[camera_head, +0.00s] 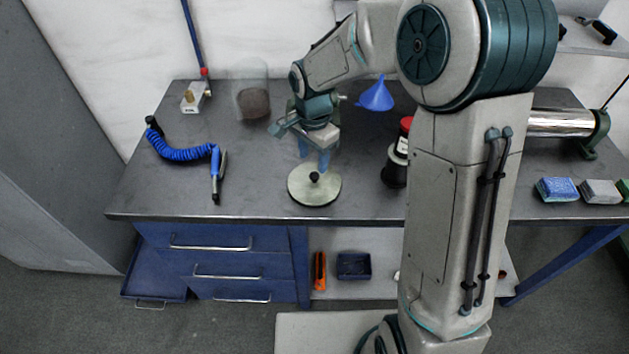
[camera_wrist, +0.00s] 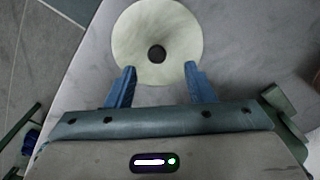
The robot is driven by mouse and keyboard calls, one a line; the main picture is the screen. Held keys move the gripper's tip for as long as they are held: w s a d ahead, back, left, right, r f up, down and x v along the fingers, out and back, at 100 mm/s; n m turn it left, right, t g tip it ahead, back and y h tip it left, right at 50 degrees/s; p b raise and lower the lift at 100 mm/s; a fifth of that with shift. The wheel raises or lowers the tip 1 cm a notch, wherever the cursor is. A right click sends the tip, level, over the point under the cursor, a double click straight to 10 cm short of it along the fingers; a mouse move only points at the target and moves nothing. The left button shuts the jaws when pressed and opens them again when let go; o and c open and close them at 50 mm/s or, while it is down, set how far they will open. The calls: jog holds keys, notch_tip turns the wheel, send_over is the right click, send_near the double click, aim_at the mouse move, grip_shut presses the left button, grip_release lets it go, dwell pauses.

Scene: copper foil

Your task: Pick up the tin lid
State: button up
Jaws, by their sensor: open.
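The tin lid (camera_head: 314,186) is a pale round disc with a small dark knob at its centre. It lies flat on the grey workbench near the front edge. In the wrist view the lid (camera_wrist: 178,25) is at the top middle, with its dark knob (camera_wrist: 156,54) showing beyond the fingertips. My gripper (camera_head: 315,160) is above and just behind the lid, pointing down, with blue fingers. In the wrist view my gripper (camera_wrist: 160,68) has its fingers spread wide with nothing between them. I cannot tell the exact height of the fingertips above the lid.
A blue coiled air hose (camera_head: 185,152) lies left on the bench (camera_head: 255,180). A clear jar (camera_head: 252,100) with brown contents and a blue funnel (camera_head: 377,96) stand behind. A dark red-topped container (camera_head: 397,160) is right of the lid. The bench around the lid is clear.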

aim_at(315, 174)
jog(key=shift+s+d+f+p, duration=0.15)
jog(key=shift+f+p, duration=0.4)
jog(key=shift+f, duration=2.15)
grip_shut()
